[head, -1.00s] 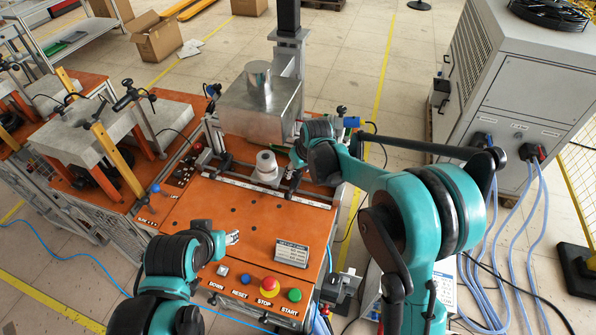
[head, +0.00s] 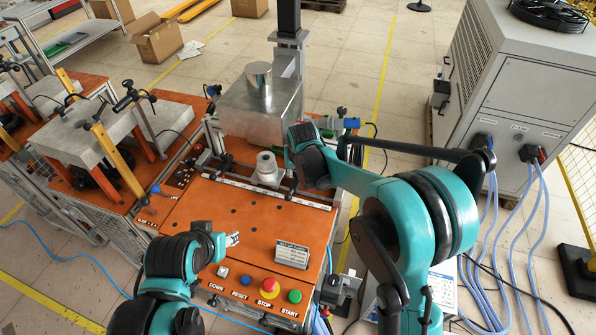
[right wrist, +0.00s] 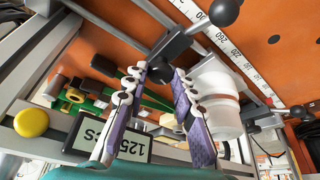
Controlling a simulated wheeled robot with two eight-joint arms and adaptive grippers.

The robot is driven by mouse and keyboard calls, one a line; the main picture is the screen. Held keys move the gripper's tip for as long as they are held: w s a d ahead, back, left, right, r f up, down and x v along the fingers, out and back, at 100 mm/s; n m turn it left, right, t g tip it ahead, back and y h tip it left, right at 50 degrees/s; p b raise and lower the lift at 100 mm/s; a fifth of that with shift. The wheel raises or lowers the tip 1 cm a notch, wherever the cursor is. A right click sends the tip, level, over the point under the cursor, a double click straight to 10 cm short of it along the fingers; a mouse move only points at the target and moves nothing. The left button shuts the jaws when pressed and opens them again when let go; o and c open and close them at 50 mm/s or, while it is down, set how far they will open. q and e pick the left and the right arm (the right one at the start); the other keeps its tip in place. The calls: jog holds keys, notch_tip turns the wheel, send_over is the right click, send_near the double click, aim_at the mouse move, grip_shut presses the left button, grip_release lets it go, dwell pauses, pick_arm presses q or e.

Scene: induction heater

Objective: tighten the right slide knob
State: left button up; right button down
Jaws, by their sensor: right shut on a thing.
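In the right wrist view, my right gripper (right wrist: 161,80) has its two purple-padded fingers closed around a small black knob (right wrist: 160,72) on a dark slide clamp (right wrist: 176,45) that rides the rail; I take it for the right slide knob. The fingers hide part of it. In the head view, my right wrist (head: 308,160) is over the right end of the ruler rail and hides the knob and fingertips. My left gripper (head: 232,239) hovers over the front left of the orange table, away from the rail; its finger opening is too small to tell.
A white cylinder (right wrist: 218,100) stands close beside my right fingers; it also shows in the head view (head: 267,167). A black ball handle (right wrist: 224,12) is near. The orange table (head: 235,225) is mostly clear, with a sign (head: 292,254) and buttons (head: 269,288) in front.

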jog(key=shift+m, duration=0.3)
jog(key=c, duration=1.2)
grip_release()
jog(key=shift+s+r, duration=0.1)
jog(key=shift+r, duration=0.2)
jog(key=s, duration=0.8)
jog(key=s+d, duration=0.1)
jog(key=s, duration=0.3)
jog(key=shift+s+r, duration=0.1)
jog(key=shift+r, duration=0.1)
jog(key=shift+c, duration=0.4)
